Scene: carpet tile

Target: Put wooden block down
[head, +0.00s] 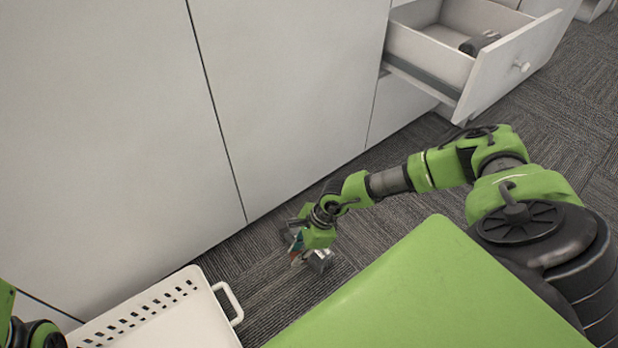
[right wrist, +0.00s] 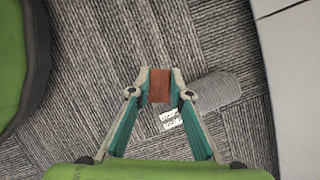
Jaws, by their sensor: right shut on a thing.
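My right gripper (head: 297,258) reaches down low over the carpet, between the white cabinet fronts and my green base. In the right wrist view, its two fingertips (right wrist: 159,86) are closed on the sides of a reddish-brown wooden block (right wrist: 158,84). The block is upright in that picture and sits between the pads with carpet around it. I cannot tell whether it touches the floor. In the head view the block is mostly hidden by the gripper. My left gripper is not in view; only a part of my left arm shows at the lower left edge.
A grey, rounded object (right wrist: 217,90) lies on the carpet close beside the right fingertips. A white slotted basket (head: 165,318) with a handle stands at the lower left. An open drawer (head: 440,45) at the upper right holds a dark cylinder (head: 480,42). Carpet is free toward the right.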

